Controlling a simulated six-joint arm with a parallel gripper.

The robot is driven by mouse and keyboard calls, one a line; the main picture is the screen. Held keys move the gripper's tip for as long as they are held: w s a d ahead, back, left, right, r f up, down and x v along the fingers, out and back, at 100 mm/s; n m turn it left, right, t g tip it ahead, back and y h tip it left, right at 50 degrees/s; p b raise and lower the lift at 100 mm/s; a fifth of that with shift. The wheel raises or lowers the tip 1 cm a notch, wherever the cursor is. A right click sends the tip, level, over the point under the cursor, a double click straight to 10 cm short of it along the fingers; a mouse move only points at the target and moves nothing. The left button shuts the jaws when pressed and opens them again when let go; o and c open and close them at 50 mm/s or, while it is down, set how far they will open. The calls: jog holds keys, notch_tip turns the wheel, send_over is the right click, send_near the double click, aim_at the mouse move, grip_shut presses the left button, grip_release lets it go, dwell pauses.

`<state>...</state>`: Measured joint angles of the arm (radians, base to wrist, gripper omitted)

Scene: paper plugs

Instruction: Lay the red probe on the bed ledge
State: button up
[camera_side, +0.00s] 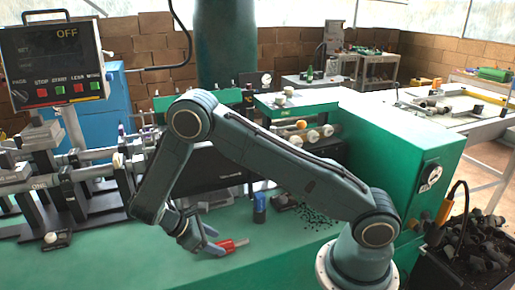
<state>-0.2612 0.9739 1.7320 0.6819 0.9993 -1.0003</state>
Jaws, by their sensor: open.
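The red probe (230,246) lies on the flat green bed surface (130,262) at the lower middle. It has a red body, and a thin end points right. My gripper (214,243) is low over the green surface, just left of the probe. Its jaws are open, and the fingertips are close to the probe's left end. I cannot tell whether they touch it. The fingers hide part of that end. I cannot tell which part of the green surface is the ledge.
A blue-and-black cylinder (259,208) stands right of my gripper. Dark shavings (318,218) lie scattered further right. Black fixtures with metal rods (75,180) fill the left. A green cabinet (420,160) stands right, with a bin of dark pieces (475,250) beside it. The front green surface is clear.

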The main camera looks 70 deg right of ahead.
jog(key=v, duration=1.1)
jog(key=shift+r, duration=0.1)
dwell(0.4)
dwell(0.6)
